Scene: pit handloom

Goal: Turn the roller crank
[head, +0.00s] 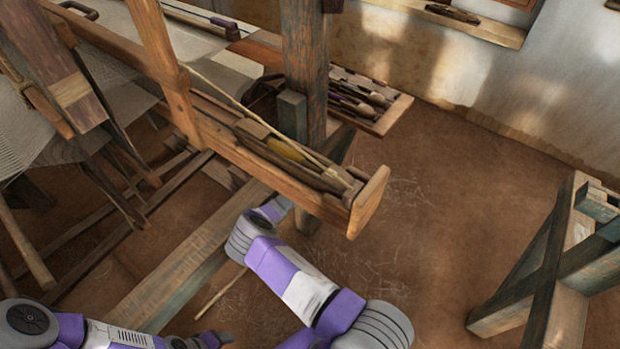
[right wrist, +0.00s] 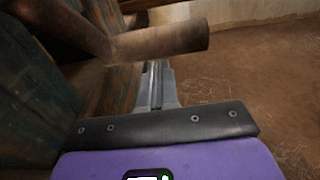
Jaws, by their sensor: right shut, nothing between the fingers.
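In the right wrist view a round brown wooden bar (right wrist: 165,42), which looks like the roller crank's handle, juts out to the right from dark wood. My right gripper (right wrist: 157,72) is shut and empty, its fingertips just below the bar in the picture; I cannot tell whether they touch it. In the head view my right arm reaches up to the wooden beam with the shuttle box, and its fingers are hidden there. My left gripper (head: 212,339) is at the bottom edge, partly cut off; its jaws are unclear. I cannot make out the crank in the head view.
The shuttle box (head: 285,160) holds a shuttle with yellow thread. A thick upright post (head: 305,65) stands behind it. A tray of shuttles (head: 370,105) lies farther back. A wooden frame (head: 560,260) stands at the right. The earth floor (head: 450,190) between is clear.

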